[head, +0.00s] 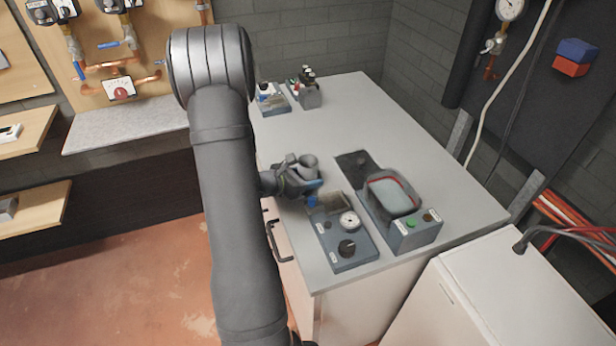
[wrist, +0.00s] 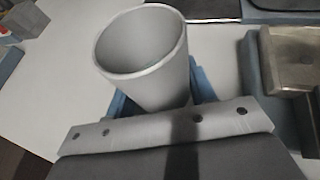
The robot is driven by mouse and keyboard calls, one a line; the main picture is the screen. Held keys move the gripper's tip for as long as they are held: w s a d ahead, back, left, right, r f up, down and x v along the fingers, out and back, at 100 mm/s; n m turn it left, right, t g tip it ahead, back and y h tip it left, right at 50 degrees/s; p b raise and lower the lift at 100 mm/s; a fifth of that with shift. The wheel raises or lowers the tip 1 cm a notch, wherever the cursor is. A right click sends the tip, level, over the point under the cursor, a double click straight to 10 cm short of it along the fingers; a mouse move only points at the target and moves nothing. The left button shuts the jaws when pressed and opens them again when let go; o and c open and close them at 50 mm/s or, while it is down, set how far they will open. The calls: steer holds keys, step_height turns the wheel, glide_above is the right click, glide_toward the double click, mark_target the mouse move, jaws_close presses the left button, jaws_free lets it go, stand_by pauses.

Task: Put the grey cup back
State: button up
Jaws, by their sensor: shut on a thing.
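The grey cup (wrist: 150,65) is between the blue fingers of my gripper (wrist: 155,105) in the wrist view, its open rim facing up toward the camera and slightly tilted in the picture. It looks empty. In the head view my gripper (head: 310,186) is at the left side of the grey worktop (head: 345,115), beside the device with the gauge and black knob (head: 345,240). The grey cup (head: 309,163) partly shows at the gripper there. Its base is hidden, so I cannot tell whether it touches the worktop.
A device with a red-rimmed basin (head: 392,194) and a green button stands right of the gauge device. Small devices (head: 272,99) and a holder with several dark-topped items (head: 307,92) stand at the back left. The worktop's back right is clear.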

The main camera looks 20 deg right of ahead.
steer(key=shift+f, duration=0.1)
steer(key=o, duration=1.1)
steer(key=shift+a+r, duration=0.25)
steer(key=v, duration=1.1)
steer(key=shift+s+a+r, duration=0.1)
steer(key=shift+s+a, duration=0.05)
steer(key=shift+a, duration=0.05)
steer(key=shift+d, duration=0.1)
steer(key=x, duration=1.2)
steer(key=shift+r, duration=0.45)
